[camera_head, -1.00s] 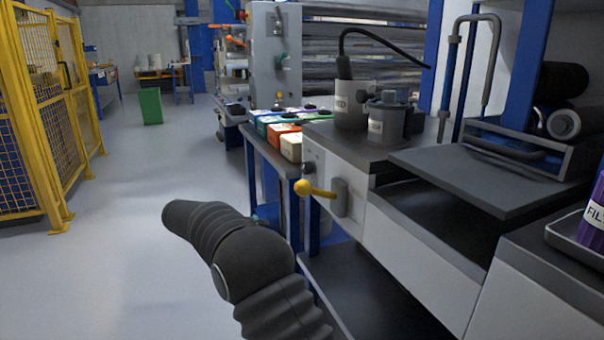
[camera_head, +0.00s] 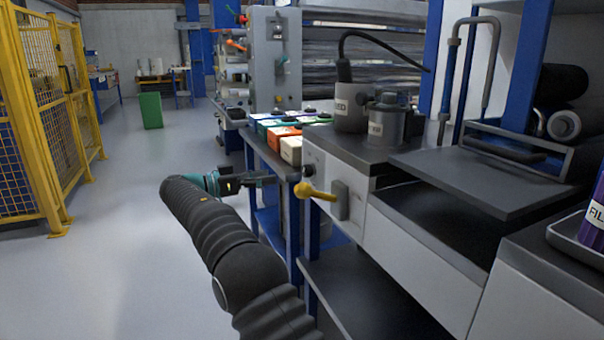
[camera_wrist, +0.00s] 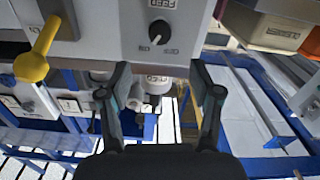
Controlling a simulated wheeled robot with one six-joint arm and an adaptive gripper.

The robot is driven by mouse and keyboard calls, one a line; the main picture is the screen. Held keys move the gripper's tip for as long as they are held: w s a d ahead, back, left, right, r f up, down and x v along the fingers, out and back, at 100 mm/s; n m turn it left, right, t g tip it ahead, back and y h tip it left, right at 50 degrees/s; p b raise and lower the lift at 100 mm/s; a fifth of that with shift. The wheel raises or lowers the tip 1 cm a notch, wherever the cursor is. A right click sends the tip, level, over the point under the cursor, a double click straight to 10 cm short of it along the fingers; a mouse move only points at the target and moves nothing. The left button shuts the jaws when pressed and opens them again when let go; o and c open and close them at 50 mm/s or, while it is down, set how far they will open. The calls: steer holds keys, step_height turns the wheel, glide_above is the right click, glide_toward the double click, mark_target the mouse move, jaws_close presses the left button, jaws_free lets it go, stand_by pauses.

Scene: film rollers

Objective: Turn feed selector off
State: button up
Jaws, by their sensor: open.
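The feed selector is a round black knob (camera_wrist: 158,33) on a pale grey panel in the wrist view, with a label above it and small marks on either side that I cannot read surely. A pale pointer mark shows on its lower part. In the head view the knob (camera_head: 309,171) is a small dark shape on the cabinet's end face. My gripper (camera_wrist: 160,88) is open and empty, its two fingers spread below the knob in the wrist view and apart from it. In the head view my gripper (camera_head: 268,181) is just left of the panel, pointing right.
A yellow-ended lever (camera_head: 314,191) stands out close beside the knob; it also shows at the left in the wrist view (camera_wrist: 32,66). Orange and white boxes (camera_head: 290,150) sit on the blue-framed bench behind. Yellow fencing (camera_head: 30,120) is far left, with open floor between.

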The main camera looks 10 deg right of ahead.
mark_target(303, 171)
steer(key=x, duration=1.1)
steer(key=shift+b, duration=0.35)
steer(key=c, duration=1.1)
